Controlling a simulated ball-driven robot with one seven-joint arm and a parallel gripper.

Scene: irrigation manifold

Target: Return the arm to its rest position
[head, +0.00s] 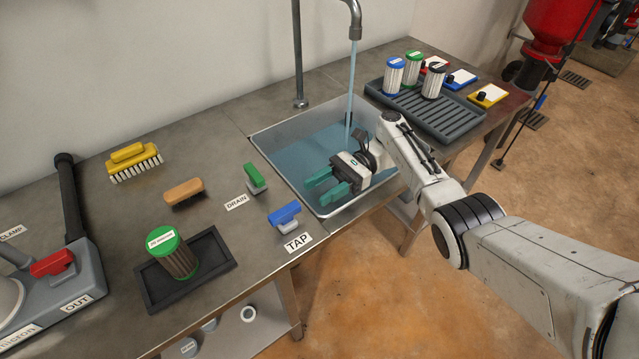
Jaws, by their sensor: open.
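My gripper (328,186) is over the near part of the sink (262,138), with its green fingers apart and nothing between them. The fingers point left, toward the blue TAP handle (285,214) and the green DRAIN handle (255,178), and are clear of both. My arm (430,185) reaches in from the lower right, across the bench's front edge. Water (351,90) runs from the faucet (355,30) into the sink, which holds bluish water. The arm's wrist hides part of the sink's right side.
A green-capped filter (175,255) stands in a black tray (222,262) at front left. A yellow brush (134,162) and a wooden brush (184,192) lie behind it. Several filters stand on the ribbed rack (440,118) right of the sink. The floor (400,300) before the bench is open.

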